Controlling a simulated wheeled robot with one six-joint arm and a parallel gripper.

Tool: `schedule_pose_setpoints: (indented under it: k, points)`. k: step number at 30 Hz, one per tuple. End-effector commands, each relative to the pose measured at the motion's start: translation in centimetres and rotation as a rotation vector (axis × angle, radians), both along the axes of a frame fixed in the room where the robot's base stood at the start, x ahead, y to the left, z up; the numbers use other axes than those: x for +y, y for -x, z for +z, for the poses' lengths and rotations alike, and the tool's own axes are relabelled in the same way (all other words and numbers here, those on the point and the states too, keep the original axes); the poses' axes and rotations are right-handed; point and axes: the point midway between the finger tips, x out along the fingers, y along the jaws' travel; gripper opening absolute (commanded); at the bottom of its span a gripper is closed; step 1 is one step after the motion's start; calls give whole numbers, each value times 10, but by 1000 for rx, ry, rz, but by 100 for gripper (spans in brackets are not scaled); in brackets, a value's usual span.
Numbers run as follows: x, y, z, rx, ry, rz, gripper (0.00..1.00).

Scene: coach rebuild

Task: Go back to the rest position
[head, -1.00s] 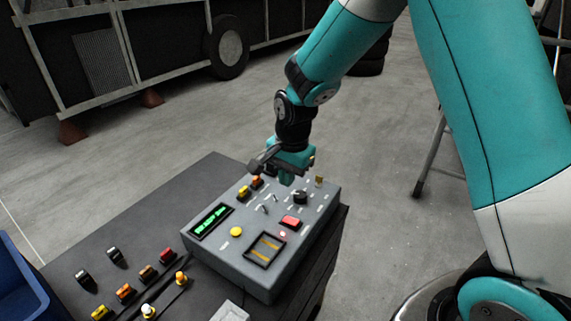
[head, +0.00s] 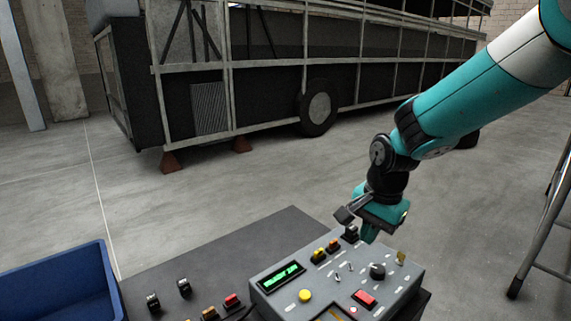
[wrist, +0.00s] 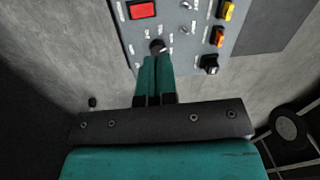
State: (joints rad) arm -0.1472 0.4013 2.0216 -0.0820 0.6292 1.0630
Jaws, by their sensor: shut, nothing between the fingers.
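My gripper (head: 368,232) is in the head view above the back part of a grey control box (head: 283,301). It points down, with its teal fingers together and nothing between them. In the wrist view the shut fingers (wrist: 157,75) lie in front of the box panel (wrist: 185,42), with a black knob (wrist: 157,46) showing just past their tips. Whether the tips touch anything cannot be told. The box carries a lit green display (head: 282,275), a yellow button (head: 305,295), a red switch (head: 365,299) and several toggles.
The box stands on a dark bench (head: 225,250). A blue bin (head: 60,285) is at the lower left. A ladder (head: 545,225) stands at the right. A stripped coach body (head: 250,105) on red stands fills the back. Open concrete floor lies between bench and coach.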

Motion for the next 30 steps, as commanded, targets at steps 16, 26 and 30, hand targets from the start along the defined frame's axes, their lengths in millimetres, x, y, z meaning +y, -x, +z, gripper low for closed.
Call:
schedule_pose_setpoints:
  k: [16,26,30]
  points:
    - [64,217,89,-228,-164,1311,0]
    - [67,241,90,-264,-177,1464,0]
    - [67,241,90,-265,-177,1461,0]
